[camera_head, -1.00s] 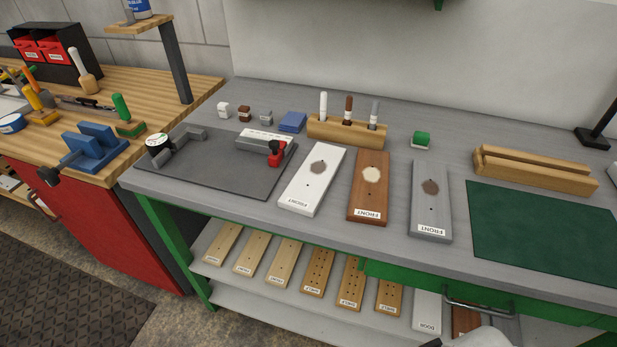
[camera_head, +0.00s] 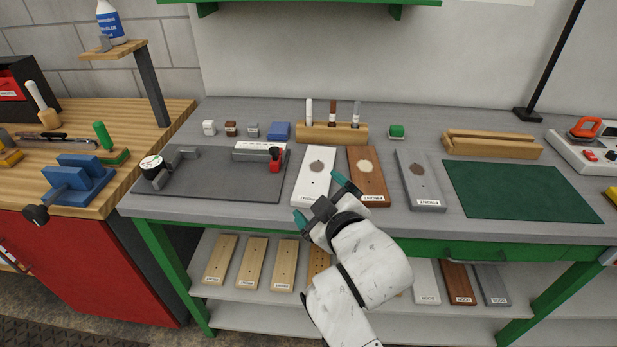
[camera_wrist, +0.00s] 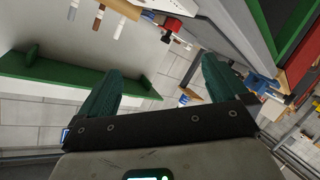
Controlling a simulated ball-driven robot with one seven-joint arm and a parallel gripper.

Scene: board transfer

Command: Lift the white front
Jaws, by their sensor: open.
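The white front (camera_head: 314,170) lies flat on the grey bench, with a round brownish patch near its far end and a label at its near end. My gripper (camera_head: 318,196) is open and empty. In the head view it overlaps the near right part of the white front; I cannot tell its height above it. In the wrist view its two teal fingers (camera_wrist: 165,88) are spread wide with nothing between them. The white front is not clearly seen in that view.
A brown front (camera_head: 368,183) lies close to the right, and a grey front (camera_head: 419,178) beyond it. A dark mat with a clamp fixture (camera_head: 215,187) is to the left. A wooden marker holder (camera_head: 345,133) stands behind. A green mat (camera_head: 520,190) lies at right.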

